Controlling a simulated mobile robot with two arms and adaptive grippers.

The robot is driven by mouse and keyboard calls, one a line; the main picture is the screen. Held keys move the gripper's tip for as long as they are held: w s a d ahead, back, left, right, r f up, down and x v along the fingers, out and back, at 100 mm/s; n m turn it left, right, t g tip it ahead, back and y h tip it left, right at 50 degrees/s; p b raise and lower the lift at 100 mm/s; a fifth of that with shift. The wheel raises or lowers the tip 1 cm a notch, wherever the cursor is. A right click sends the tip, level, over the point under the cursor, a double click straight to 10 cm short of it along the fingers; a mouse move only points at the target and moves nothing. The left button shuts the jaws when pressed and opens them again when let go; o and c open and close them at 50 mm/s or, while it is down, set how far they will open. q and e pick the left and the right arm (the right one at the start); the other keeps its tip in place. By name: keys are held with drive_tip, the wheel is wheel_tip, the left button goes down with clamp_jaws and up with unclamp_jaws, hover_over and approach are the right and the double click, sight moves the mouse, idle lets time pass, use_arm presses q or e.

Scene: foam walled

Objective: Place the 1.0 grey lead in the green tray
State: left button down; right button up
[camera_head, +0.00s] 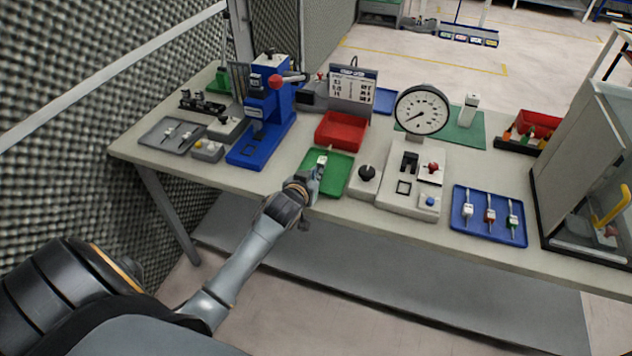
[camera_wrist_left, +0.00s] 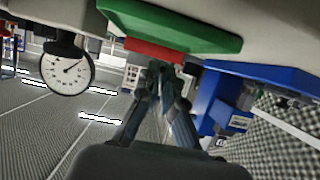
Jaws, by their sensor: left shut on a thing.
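The green tray (camera_head: 340,178) lies near the front edge of the table, in front of the red bin. My left gripper (camera_head: 320,168) reaches in from the left and is over the tray's left part. It is shut on a small pale piece (camera_head: 322,160), which seems to be the grey lead; its marking is too small to read. I cannot tell whether the piece touches the tray floor. In the left wrist view, the gripper (camera_wrist_left: 160,70) points toward the green tray (camera_wrist_left: 175,28), and the held lead is hard to make out. My right gripper is not in view.
A red bin (camera_head: 341,131) stands behind the tray, a blue press (camera_head: 260,130) to the left. A black-knobbed box (camera_head: 365,182) and a dial gauge station (camera_head: 412,185) stand close on the right. A blue tray (camera_head: 487,232) holds several leads; a grey tray (camera_head: 160,135) lies far left.

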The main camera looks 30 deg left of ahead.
use_arm(q)
drive_tip(key=shift+w+a+f, duration=0.1)
drive_tip(key=shift+w+f, duration=0.1)
drive_tip(key=f, duration=0.3)
drive_tip(key=shift+w+p, duration=0.2)
drive_tip(key=shift+p, duration=0.2)
drive_tip(key=shift+f, duration=0.45)
drive_tip(key=c, duration=1.5)
unclamp_jaws()
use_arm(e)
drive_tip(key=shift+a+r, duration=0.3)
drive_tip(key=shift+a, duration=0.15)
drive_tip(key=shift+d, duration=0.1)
